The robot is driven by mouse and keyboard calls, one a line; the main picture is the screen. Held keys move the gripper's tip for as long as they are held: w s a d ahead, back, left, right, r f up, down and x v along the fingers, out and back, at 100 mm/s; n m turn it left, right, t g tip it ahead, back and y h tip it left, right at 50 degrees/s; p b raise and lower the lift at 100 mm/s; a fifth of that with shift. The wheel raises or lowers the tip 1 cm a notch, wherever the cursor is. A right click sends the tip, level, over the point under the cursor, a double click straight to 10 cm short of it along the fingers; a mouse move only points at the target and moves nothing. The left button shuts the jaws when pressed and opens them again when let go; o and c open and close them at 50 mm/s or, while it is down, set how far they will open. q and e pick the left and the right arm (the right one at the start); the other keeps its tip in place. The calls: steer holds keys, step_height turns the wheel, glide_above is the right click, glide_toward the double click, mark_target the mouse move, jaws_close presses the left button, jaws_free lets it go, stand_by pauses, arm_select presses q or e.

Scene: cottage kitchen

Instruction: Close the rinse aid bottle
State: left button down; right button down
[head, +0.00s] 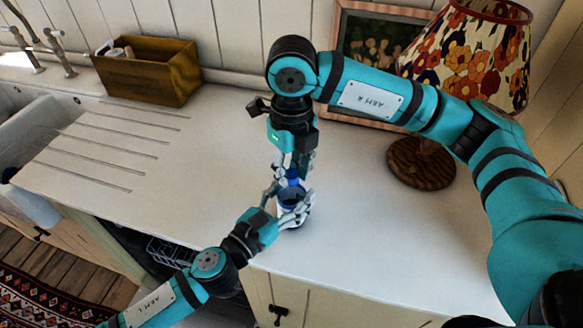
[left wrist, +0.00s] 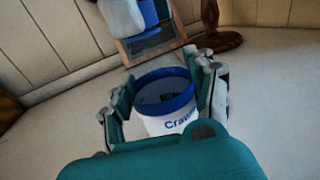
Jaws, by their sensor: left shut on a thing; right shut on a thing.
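The rinse aid bottle (left wrist: 168,118) is white with a blue rim and partly readable dark lettering. It stands upright on the worktop, and its top looks open in the left wrist view. My left gripper (left wrist: 168,90) is shut around its sides; in the head view this gripper (head: 287,206) partly hides the bottle. My right gripper (head: 292,163) points down from above, shut on a blue cap (head: 293,178). In the left wrist view the blue cap (left wrist: 149,13) is above the bottle, apart from the rim. The right fingertips are partly hidden.
A lamp with a floral shade (head: 466,55) and wooden base (head: 421,163) stands at the right, before a framed picture (head: 362,43). A wooden box (head: 150,73) and sink (head: 45,125) are left. The worktop (head: 215,135) around the bottle is clear; its front edge is close.

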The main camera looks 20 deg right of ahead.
steer(key=c, duration=1)
jaws_free()
step_height(320, 180, up, 12)
steer(key=shift+r, duration=0.1)
arm_select(q)
steer(key=shift+c, duration=1.7)
jaws_free()
steer(key=v, duration=1.2)
